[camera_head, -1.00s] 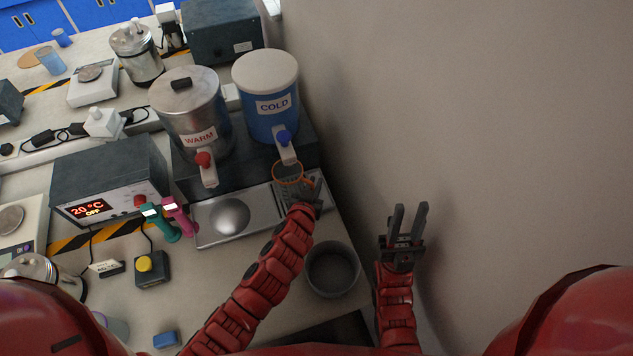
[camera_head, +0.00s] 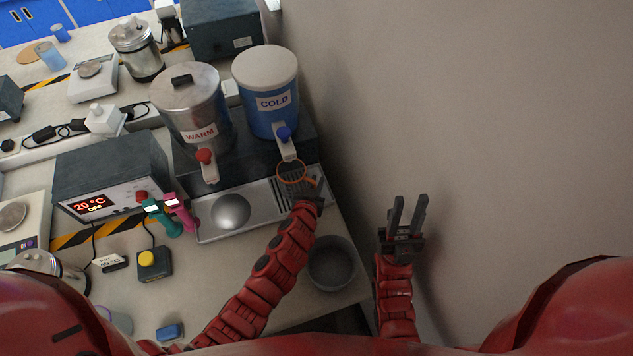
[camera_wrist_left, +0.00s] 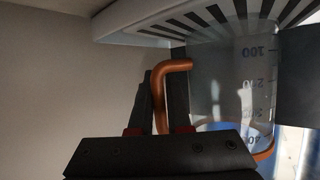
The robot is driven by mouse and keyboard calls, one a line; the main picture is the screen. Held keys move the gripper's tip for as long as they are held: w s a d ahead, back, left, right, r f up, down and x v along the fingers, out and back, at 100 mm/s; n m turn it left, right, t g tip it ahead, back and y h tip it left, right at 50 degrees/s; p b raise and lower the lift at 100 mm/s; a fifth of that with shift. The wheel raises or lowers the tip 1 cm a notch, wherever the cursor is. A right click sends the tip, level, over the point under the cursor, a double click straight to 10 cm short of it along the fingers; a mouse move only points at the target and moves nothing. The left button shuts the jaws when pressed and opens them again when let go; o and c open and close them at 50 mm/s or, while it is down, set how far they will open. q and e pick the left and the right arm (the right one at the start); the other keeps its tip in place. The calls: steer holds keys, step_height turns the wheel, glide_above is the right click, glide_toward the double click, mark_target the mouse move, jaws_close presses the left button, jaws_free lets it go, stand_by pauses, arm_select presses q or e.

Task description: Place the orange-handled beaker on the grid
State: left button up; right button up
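The orange-handled beaker (camera_head: 291,172) is clear, with an orange rim, and stands upright over the metal grid (camera_head: 287,194) below the cold dispenser's spout. In the left wrist view the beaker (camera_wrist_left: 247,85) appears inverted, its base end near the slotted grid (camera_wrist_left: 155,25); a small gap between them cannot be ruled out. My left gripper (camera_head: 312,200) is at the beaker's handle. In the left wrist view its fingers flank the orange handle (camera_wrist_left: 161,100) closely and look shut on it. My right gripper (camera_head: 407,220) is open and empty, right of the bench beside the wall.
The blue cold dispenser (camera_head: 267,95) and the silver warm dispenser (camera_head: 190,110) stand behind the tray. A grey round container (camera_head: 332,264) is right of my left arm. Pink (camera_head: 179,208) and teal (camera_head: 161,217) handled items stand left. The wall closes off the right side.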

arm_select(q)
steer(key=o, duration=0.3)
steer(key=shift+o, duration=0.2)
steer(key=shift+r, duration=0.2)
